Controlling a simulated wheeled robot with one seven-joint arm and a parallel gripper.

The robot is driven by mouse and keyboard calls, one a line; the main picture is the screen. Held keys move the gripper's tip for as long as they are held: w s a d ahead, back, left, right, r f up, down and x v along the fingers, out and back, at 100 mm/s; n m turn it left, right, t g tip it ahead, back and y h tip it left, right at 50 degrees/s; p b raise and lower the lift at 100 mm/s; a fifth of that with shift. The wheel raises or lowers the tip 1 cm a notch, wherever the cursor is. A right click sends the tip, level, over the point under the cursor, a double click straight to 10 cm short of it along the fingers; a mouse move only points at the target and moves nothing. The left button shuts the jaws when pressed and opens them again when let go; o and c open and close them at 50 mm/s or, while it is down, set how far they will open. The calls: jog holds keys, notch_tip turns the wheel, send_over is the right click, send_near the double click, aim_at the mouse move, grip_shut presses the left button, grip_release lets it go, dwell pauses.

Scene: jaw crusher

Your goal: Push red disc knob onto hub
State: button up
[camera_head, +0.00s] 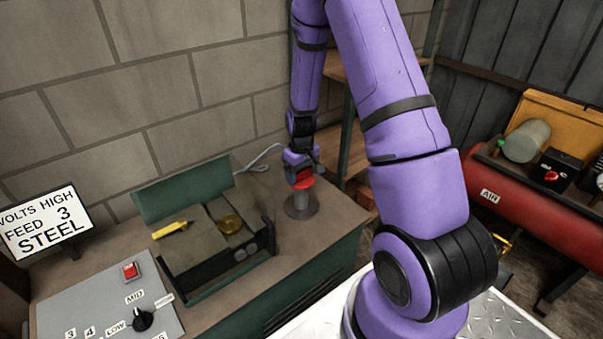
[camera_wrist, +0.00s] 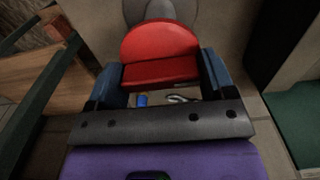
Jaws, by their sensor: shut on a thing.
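The red disc knob (camera_head: 303,182) is at my gripper, directly above a grey stand with a round base (camera_head: 301,208) on the bench, which seems to be the hub. In the wrist view the red knob (camera_wrist: 160,55) lies between my two blue fingers, and my gripper (camera_wrist: 162,75) is shut on it. A grey rounded part (camera_wrist: 160,10) shows just beyond the knob. My gripper also shows in the head view (camera_head: 300,165), pointing down. The contact between knob and stand is too small to tell.
A green-lidded box (camera_head: 190,190) with a yellow object (camera_head: 172,230) stands left of the stand. A grey control panel (camera_head: 105,305) with a red button and black dial is at lower left. A red air tank (camera_head: 530,210) is at right. A block wall is behind.

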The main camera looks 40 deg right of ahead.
aim_at(302, 171)
jog(key=shift+f, duration=0.55)
dwell(0.4)
jog(key=o, duration=0.8)
jog(key=shift+o, duration=0.2)
notch_tip(302, 171, up, 11)
jog(key=shift+f, duration=0.1)
